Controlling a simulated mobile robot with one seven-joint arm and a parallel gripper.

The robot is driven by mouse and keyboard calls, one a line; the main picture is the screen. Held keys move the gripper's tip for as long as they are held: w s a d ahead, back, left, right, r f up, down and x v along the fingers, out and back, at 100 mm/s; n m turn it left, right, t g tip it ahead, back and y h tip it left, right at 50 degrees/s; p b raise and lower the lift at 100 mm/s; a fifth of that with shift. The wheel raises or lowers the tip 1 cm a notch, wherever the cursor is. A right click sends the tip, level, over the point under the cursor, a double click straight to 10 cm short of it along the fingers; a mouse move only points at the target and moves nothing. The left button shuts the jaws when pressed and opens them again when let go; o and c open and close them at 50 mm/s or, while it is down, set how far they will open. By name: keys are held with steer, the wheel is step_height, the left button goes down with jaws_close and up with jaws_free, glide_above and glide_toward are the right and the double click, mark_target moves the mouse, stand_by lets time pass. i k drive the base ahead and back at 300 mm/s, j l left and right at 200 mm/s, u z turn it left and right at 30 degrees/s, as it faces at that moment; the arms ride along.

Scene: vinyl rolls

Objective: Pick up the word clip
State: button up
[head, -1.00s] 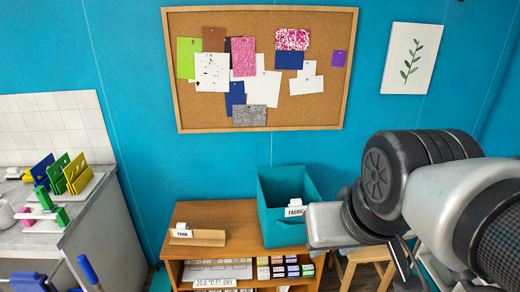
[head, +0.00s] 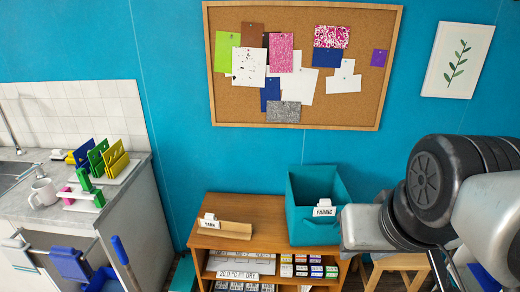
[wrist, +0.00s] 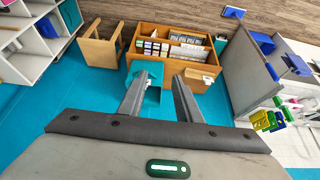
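Two white clips with printed words are in the head view. One reads FABRIC (head: 323,208) and sits on the front of a teal bin (head: 308,232). The other reads YARN (head: 209,221) and is at a low wooden holder (head: 234,231) on the shelf top. The task line does not say which word is meant. In the wrist view my gripper (wrist: 160,82) is open, its two fingers apart with nothing held. The teal bin (wrist: 152,68) shows beyond and partly behind the fingers. In the head view my arm covers the right side and the fingers are hidden.
The wooden shelf unit (head: 262,210) holds small boxes and a "20.0 °C DRY" label (head: 238,275). A wooden stool (head: 400,262) stands to its right. A counter (head: 110,212) at left bears a mug (head: 43,193) and coloured boards (head: 100,157). Teal floor lies open in the wrist view.

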mark_target(325, 208)
steer(key=i+j+z, duration=0.2)
steer(key=i, duration=0.25)
steer(key=i+j+z, duration=0.2)
steer(key=i, duration=0.2)
steer(key=i+j+z, duration=0.2)
steer(key=i+j, duration=0.1)
steer(key=i, duration=0.1)
